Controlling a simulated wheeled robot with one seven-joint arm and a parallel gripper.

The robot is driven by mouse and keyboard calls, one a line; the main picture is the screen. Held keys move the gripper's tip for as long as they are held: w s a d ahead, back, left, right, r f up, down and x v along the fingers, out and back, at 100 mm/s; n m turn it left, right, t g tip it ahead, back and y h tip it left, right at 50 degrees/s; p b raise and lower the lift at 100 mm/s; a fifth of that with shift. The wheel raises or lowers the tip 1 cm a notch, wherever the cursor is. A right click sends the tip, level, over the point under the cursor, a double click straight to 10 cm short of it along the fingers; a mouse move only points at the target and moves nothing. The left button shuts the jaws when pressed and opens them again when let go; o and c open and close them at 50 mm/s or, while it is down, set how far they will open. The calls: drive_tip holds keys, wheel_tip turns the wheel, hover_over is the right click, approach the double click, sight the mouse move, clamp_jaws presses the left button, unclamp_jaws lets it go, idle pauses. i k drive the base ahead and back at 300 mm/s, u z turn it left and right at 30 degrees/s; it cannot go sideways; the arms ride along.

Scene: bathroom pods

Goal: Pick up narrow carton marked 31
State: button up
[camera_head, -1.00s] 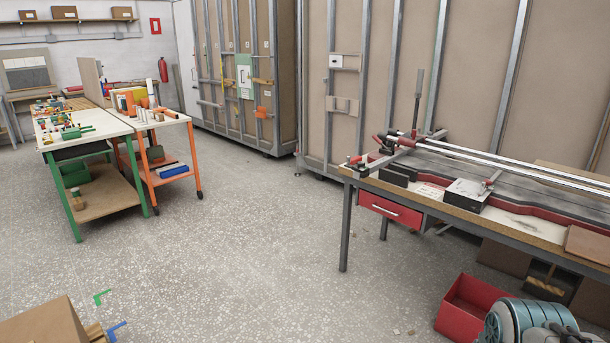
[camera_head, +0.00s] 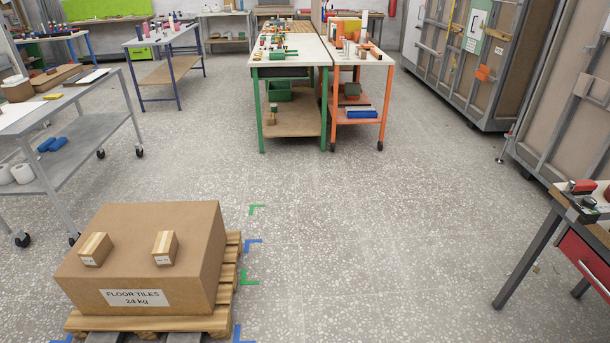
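Two small brown cartons stand apart on top of a large cardboard box marked FLOOR TILES 24 kg (camera_head: 190,225). The left small carton (camera_head: 96,249) looks a bit wider and is turned slightly. The right small carton (camera_head: 165,248) looks a bit narrower. Each has a pale band on top and a small white label low on its front. The labels are too small to read, so I cannot tell which one is marked 31. My gripper is not in view.
The large box sits on a wooden pallet (camera_head: 231,275) at bottom left, with green and blue floor marks beside it. A grey wheeled table (camera_head: 75,95) stands at left, green and orange benches (camera_head: 290,70) at back. The speckled floor (camera_head: 360,230) in the middle is clear.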

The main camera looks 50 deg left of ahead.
sight(165, 248)
drive_tip(key=u, duration=1.15)
drive_tip(key=i, duration=2.05)
drive_tip(key=u, duration=3)
drive_tip(key=i, duration=1.7)
